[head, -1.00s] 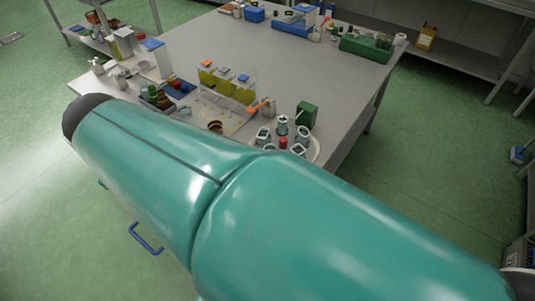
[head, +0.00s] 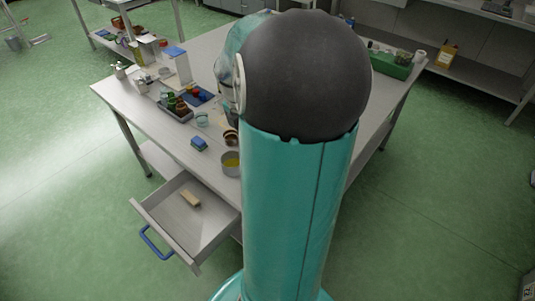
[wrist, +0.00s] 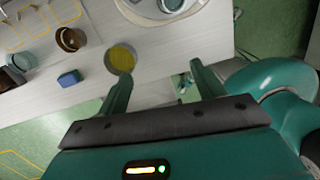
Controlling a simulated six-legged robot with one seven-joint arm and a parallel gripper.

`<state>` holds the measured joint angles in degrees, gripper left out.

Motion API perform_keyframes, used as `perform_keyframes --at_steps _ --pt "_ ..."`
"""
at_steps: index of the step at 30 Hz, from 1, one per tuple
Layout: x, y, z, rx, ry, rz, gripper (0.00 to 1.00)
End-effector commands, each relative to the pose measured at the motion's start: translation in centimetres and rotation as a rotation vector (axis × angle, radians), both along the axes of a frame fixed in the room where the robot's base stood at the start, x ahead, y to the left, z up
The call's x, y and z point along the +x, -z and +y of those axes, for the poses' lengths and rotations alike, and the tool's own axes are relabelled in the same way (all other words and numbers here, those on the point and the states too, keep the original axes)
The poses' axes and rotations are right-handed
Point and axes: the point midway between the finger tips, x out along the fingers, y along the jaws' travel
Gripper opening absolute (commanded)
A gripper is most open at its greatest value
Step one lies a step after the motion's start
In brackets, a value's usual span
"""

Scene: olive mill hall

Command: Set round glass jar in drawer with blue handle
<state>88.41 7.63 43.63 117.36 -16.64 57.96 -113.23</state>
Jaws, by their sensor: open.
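The drawer (head: 206,238) stands open below the table's front edge, with its blue handle (head: 152,243) on the front. A round vessel with yellow contents (head: 231,164) stands nearer the table edge, and shows left of my fingers in the wrist view (wrist: 121,58). I cannot tell surely which is the named jar. My gripper (wrist: 161,87) is open and empty, near the table edge; my arm hides it in the head view.
A light wooden block (head: 190,198) lies in the drawer. A blue sponge-like block (head: 199,144) and a brown bowl (wrist: 71,39) are near the vessels. A tray of bottles (head: 176,107) stands further left. My arm hides the table's middle.

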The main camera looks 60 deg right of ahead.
Motion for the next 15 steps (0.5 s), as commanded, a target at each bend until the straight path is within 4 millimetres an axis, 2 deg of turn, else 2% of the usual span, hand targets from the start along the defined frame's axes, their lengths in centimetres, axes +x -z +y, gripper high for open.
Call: perform_keyframes --at_steps 1,6,10,15 --pt "-1.2 0.5 -1.6 0.029 -0.026 -0.001 0.68" --pt "-4.4 1.4 -5.4 0.098 -0.163 -0.017 0.68" --pt "-6.1 1.7 -7.1 0.124 -0.231 -0.033 0.68" --pt "-6.6 2.4 -7.6 0.132 -0.261 -0.039 0.68"
